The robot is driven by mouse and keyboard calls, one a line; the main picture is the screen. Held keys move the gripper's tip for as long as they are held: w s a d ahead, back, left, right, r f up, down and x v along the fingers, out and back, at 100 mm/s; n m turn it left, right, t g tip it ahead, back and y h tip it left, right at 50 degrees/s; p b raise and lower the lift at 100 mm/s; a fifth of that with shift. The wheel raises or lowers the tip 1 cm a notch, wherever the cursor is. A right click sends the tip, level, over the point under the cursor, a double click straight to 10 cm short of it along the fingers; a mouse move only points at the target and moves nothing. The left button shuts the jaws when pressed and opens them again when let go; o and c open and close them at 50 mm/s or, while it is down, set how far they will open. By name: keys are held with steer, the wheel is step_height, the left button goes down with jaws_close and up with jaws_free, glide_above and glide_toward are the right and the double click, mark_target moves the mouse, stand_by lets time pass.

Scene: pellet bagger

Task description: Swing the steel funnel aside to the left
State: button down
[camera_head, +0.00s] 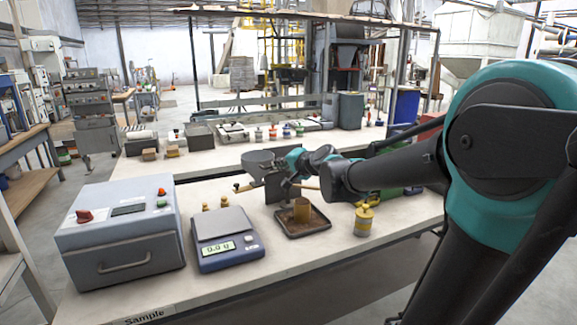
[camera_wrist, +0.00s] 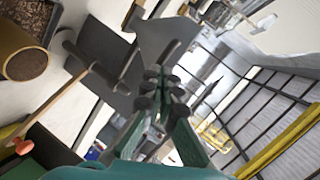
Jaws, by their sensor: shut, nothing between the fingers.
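A grey curved metal piece (camera_head: 257,160), which looks like the steel funnel, stands at the back of the front bench; a dark grey upright panel (camera_head: 284,190) is just below it. In the wrist view grey metal (camera_wrist: 155,35) shows beyond the fingertips; whether they touch it I cannot tell. The funnel's full outline is hidden or unclear.
A scale (camera_head: 227,250) and a grey sealer-like box (camera_head: 120,240) are left. A wooden-looking rod (camera_wrist: 60,101) crosses the wrist view near the cup.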

steer(key=shift+w+a, duration=0.25)
steer(key=shift+a, duration=0.65)
